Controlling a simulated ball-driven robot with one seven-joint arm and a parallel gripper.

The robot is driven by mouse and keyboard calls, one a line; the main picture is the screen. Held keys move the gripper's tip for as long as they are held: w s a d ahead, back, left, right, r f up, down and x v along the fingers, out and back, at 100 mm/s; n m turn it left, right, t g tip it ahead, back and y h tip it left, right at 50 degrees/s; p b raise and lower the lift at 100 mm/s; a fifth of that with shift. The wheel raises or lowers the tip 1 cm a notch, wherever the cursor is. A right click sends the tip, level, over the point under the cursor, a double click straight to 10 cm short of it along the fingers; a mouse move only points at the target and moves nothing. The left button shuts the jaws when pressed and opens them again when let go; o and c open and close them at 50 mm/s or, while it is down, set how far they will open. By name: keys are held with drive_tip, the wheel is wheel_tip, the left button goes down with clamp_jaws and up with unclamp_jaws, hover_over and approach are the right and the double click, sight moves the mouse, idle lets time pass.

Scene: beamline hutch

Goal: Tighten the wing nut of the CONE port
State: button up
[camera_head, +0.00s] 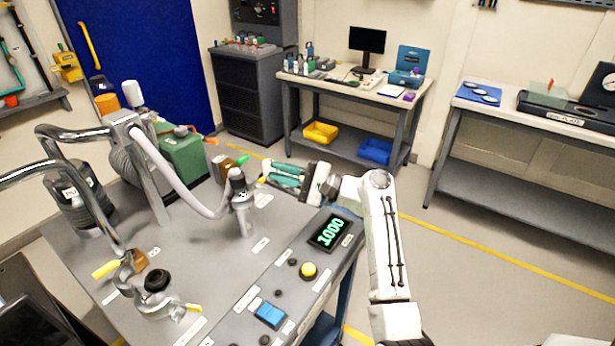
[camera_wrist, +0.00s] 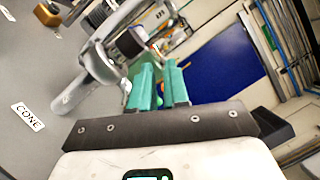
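The CONE label (camera_wrist: 28,117) lies on the grey bench top in the wrist view, beside a grey metal port fitting (camera_wrist: 98,68). In the head view, this appears to be the upright fitting (camera_head: 241,205) at the end of the pale hose. A small yellow tip (camera_head: 263,180), possibly the wing nut, shows beside the fitting. My gripper (camera_head: 272,176) comes in from the right, its teal fingers level with the fitting's upper part. In the wrist view, the fingers (camera_wrist: 160,72) stand apart with a narrow gap. No object is clearly visible between them, and contact cannot be told.
The bench carries a green display (camera_head: 331,231) reading 1000, a yellow button (camera_head: 308,270) and a blue screen (camera_head: 270,314). Metal pipes (camera_head: 95,215), a green unit (camera_head: 184,158) and another port (camera_head: 158,290) crowd the left. Floor to the right is clear.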

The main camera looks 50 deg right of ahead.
drive_tip(key=s+a+r+b, duration=0.1)
drive_tip(key=s+a+r, duration=0.2)
drive_tip(key=s, duration=0.6)
wheel_tip(320, 180, up, 2)
drive_tip(key=shift+s+a+r, duration=0.1)
drive_tip(key=shift+s+a, duration=0.1)
drive_tip(key=shift+s, duration=0.2)
